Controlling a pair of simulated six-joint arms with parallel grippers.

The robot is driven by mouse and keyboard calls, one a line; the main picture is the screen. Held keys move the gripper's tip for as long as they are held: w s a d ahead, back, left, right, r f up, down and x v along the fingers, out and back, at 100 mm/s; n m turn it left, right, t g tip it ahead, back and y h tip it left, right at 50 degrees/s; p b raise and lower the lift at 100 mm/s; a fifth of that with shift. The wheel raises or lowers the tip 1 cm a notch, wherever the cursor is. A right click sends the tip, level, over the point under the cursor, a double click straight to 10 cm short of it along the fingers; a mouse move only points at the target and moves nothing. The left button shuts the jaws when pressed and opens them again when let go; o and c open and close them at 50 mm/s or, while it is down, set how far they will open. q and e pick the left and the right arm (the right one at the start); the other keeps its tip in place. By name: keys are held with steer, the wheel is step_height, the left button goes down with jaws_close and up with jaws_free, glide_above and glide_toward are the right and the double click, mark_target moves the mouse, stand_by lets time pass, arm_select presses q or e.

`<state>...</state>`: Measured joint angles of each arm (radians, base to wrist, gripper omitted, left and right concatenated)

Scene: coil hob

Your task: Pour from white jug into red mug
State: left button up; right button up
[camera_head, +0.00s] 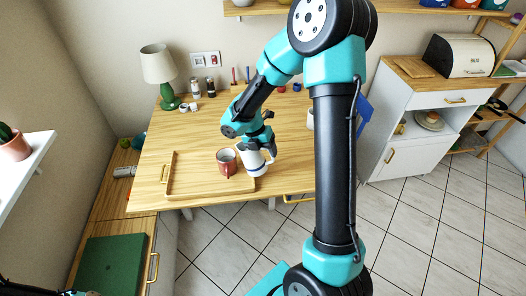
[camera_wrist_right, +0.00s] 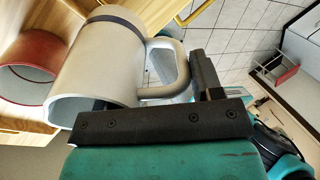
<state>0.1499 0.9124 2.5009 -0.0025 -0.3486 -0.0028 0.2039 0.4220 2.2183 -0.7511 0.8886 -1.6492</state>
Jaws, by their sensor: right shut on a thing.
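The red mug (camera_head: 227,168) stands upright at the right end of the wooden tray (camera_head: 196,194). Its open top also shows at the left of the right wrist view (camera_wrist_right: 28,62). The white jug (camera_head: 252,160) with a dark blue band is just right of the mug, tilted slightly toward it. My right gripper (camera_head: 262,142) is shut on the jug's handle, which lies between its fingers in the right wrist view, where the jug's body (camera_wrist_right: 95,65) fills the upper left. I cannot see any liquid.
A green lamp (camera_head: 168,92) and small jars (camera_head: 202,88) stand at the back left of the wooden table (camera_head: 205,125). Another white item (camera_head: 310,120) is partly hidden behind my right arm. The table's front edge runs close below the tray. The table left of my right gripper is mostly clear.

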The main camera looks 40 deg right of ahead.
steer(key=shift+w+a, duration=0.1)
steer(key=shift+w, duration=0.05)
steer(key=shift+w+a+r+g+h, duration=0.2)
steer(key=shift+w+a+g+h, duration=0.25)
steer(key=shift+w+g, duration=0.35)
steer(key=shift+w+a+r+g+h, duration=0.2)
steer(key=shift+w+a+g+h, duration=0.3)
steer(key=shift+g, duration=0.4)
steer(key=shift+w+d+f, duration=0.1)
steer(key=shift+w, duration=0.1)
steer(key=shift+w+a+r+g+h, duration=0.2)
steer(key=shift+w+r+g+h, duration=0.15)
steer(key=shift+r+g, duration=0.3)
steer(key=shift+w+a+r+g+h, duration=0.2)
steer(key=shift+r+g+h, duration=0.2)
steer(key=shift+r+g, duration=0.25)
stand_by(0.3)
steer(key=shift+w+a+r+g+h, duration=0.25)
steer(key=shift+w+r+g+h, duration=0.2)
steer(key=shift+r+g, duration=0.3)
stand_by(0.9)
steer(key=shift+f, duration=0.1)
stand_by(1.3)
steer(key=shift+s+d+f+t+y, duration=0.25)
steer(key=shift+s+f+t+y, duration=0.2)
steer(key=shift+f+t, duration=0.25)
steer(key=shift+s+d+f+t+y, duration=0.25)
steer(key=shift+s+f+t+y, duration=0.15)
steer(key=shift+f+t, duration=0.3)
